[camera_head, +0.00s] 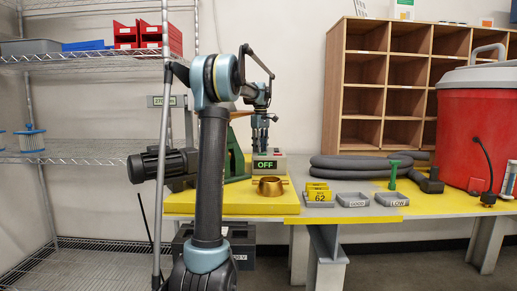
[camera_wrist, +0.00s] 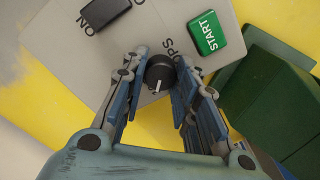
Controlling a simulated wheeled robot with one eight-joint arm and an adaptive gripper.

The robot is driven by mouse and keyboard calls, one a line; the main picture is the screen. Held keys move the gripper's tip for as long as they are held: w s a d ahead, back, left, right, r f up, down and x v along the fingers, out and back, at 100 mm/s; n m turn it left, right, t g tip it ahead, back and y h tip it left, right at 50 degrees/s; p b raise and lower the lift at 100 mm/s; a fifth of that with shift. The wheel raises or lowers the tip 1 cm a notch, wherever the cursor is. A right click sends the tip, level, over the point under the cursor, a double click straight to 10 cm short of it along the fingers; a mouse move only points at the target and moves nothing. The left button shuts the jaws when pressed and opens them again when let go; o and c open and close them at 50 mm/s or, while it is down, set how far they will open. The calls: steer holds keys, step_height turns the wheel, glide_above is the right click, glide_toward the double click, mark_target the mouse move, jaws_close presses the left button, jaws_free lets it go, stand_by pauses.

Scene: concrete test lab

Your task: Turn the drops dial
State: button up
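The drops dial (camera_wrist: 160,74) is a round black knob with a white pointer line, on a light grey panel (camera_wrist: 225,12). The pointer aims toward the lower left of the wrist view. The letters "OPS" show beside it; the rest of that label is hidden behind my gripper. My gripper (camera_wrist: 161,65) points down at the panel, one finger on each side of the dial. Whether the fingers touch it I cannot tell. In the head view my gripper (camera_head: 261,143) is over the grey control box (camera_head: 281,162), whose display reads "OFF" in green; the dial cannot be made out there.
A green START button (camera_wrist: 208,33) and a black switch (camera_wrist: 104,12) lie close to the dial. A green stand (camera_head: 235,157) is beside the box. A brass ring (camera_head: 270,187), small trays (camera_head: 353,200) and grey hoses (camera_head: 355,168) share the table.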

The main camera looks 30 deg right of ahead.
steer(key=shift+c, duration=0.4)
steer(key=m, duration=0.4)
steer(key=shift+m, duration=0.4)
steer(key=m, duration=0.4)
steer(key=shift+m, duration=0.3)
steer(key=m, duration=0.4)
steer(key=shift+w+m, duration=0.1)
steer(key=shift+m, duration=2.1)
steer(key=o, duration=0.8)
